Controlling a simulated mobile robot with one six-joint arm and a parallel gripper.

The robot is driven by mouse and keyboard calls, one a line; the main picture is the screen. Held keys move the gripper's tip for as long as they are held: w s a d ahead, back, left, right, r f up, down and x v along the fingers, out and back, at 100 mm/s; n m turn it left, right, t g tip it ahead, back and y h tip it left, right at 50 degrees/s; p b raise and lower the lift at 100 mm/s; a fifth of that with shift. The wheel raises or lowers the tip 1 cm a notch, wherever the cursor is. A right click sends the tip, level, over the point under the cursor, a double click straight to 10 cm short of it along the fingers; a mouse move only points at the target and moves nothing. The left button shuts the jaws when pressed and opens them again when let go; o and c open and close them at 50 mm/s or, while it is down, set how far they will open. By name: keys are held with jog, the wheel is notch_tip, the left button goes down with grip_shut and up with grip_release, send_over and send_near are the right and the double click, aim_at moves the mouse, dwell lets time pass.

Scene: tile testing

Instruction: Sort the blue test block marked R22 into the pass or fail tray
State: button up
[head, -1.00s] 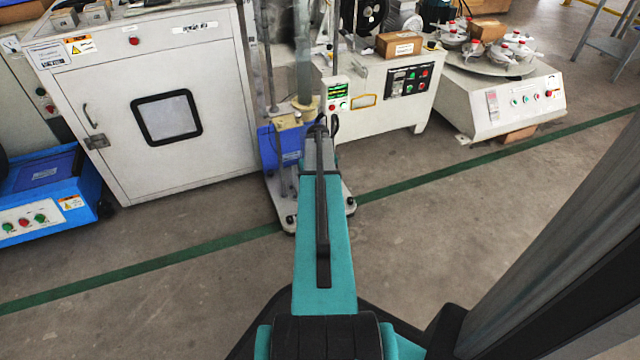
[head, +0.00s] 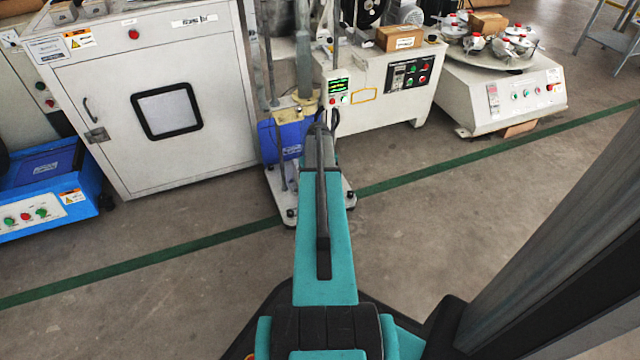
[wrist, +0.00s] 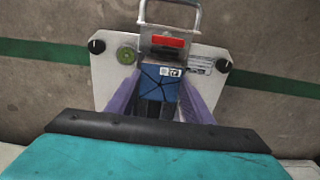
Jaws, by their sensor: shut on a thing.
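In the wrist view, a blue test block (wrist: 157,82) with a small white label sits between the two purple fingers of my gripper (wrist: 158,92), which is shut on it. Cracks or dark lines run over the block's face. The label is too small to read. The block is over the pale base plate (wrist: 105,82) of a floor-standing machine. I cannot tell whether it touches anything beneath. In the head view my arm reaches to this machine's column (head: 303,70) and hides the gripper and block. No pass or fail tray can be made out.
A white cabinet (head: 205,120) with a dark-framed window stands left of the machine. A blue-topped unit (head: 45,175) is at the far left. A white bench (head: 380,100) with a cardboard box (head: 400,38) stands right. Open floor (head: 440,220) lies at front right.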

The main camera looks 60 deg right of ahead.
jog(key=shift+r+p, duration=2.9)
jog(key=shift+r, duration=0.6)
jog(key=shift+s, duration=0.15)
